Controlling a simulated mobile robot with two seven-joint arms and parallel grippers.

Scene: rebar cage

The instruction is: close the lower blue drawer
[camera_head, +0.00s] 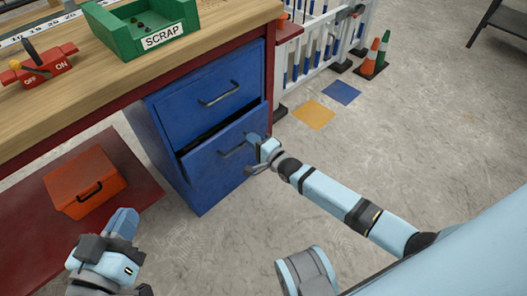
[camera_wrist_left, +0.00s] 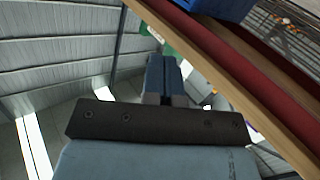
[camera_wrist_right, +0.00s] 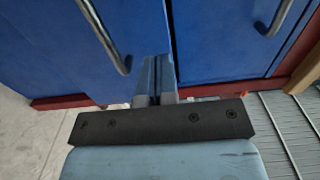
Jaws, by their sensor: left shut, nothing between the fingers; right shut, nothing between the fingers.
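The lower blue drawer (camera_head: 212,169) is slightly open; a dark gap shows along its top edge, below the closed upper blue drawer (camera_head: 190,111). My right gripper (camera_head: 255,142) is shut and empty at the right part of the lower drawer's front, just right of its handle (camera_head: 232,150). In the right wrist view, its shut fingers (camera_wrist_right: 155,76) overlap the edge of the lower drawer's front (camera_wrist_right: 60,45); I cannot tell whether they touch it. My left gripper (camera_head: 124,222) is shut and empty, low at the left, away from the drawers; its fingers show in the left wrist view (camera_wrist_left: 165,76).
The wooden bench top (camera_head: 95,65) overhangs the drawers, with a green SCRAP bin (camera_head: 125,40) and a red switch (camera_head: 40,66) on it. An orange toolbox (camera_head: 87,182) sits on the red lower shelf (camera_head: 25,235). Open floor (camera_head: 430,120) lies to the right.

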